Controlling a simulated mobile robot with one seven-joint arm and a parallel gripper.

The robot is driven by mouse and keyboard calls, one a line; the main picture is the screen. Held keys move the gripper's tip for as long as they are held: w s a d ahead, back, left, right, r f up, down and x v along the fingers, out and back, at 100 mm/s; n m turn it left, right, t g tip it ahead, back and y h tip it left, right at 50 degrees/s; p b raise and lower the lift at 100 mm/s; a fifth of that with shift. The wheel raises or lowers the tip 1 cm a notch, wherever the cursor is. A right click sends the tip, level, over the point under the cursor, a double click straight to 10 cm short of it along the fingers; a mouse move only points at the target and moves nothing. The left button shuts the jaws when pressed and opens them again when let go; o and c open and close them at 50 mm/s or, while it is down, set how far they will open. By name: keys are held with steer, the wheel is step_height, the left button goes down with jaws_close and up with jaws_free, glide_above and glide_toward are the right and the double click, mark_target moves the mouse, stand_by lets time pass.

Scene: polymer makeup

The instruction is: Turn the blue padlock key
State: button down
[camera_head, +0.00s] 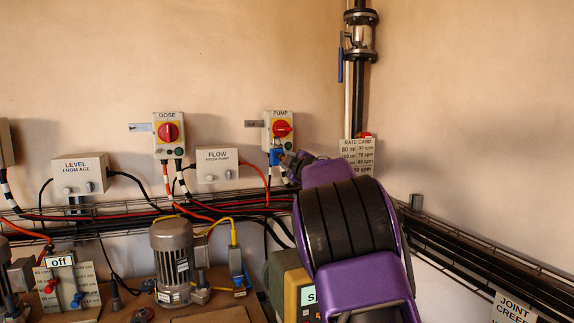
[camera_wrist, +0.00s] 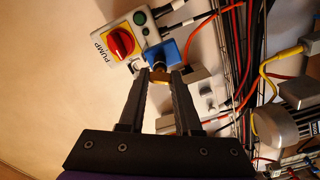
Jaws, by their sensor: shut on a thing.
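The blue padlock (camera_head: 275,157) hangs at the lower edge of the grey PUMP switch box (camera_head: 280,126), under its red rotary knob on a yellow plate. In the wrist view the blue padlock (camera_wrist: 163,54) is just beyond my fingertips. My gripper (camera_wrist: 161,78) is shut on the small brass-coloured key (camera_wrist: 158,77) at the padlock's face. My purple and black arm reaches up to it from the lower right in the head view, and the fingers there (camera_head: 289,158) are small and partly hidden. I cannot tell how far the key is turned.
Left of the PUMP box are the DOSE switch box (camera_head: 168,136), the FLOW box (camera_head: 217,165) and the LEVEL box (camera_head: 80,175). Cables and a wire tray (camera_head: 130,222) run below. A rate card (camera_head: 357,157) and a vertical pipe (camera_head: 357,90) stand to the right.

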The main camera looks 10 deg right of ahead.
steer(key=n+b, duration=0.2)
steer(key=n, duration=0.3)
steer(key=shift+n, duration=0.3)
stand_by(0.4)
steer(key=c, duration=0.6)
jaws_free()
steer(key=shift+s, duration=0.1)
steer(key=s+d+b, duration=0.1)
steer(key=s, duration=0.4)
steer(key=s+d+b, duration=0.1)
steer(key=s, duration=0.5)
steer(key=s+d+b, duration=0.1)
steer(key=s, duration=0.5)
steer(key=shift+d, duration=0.2)
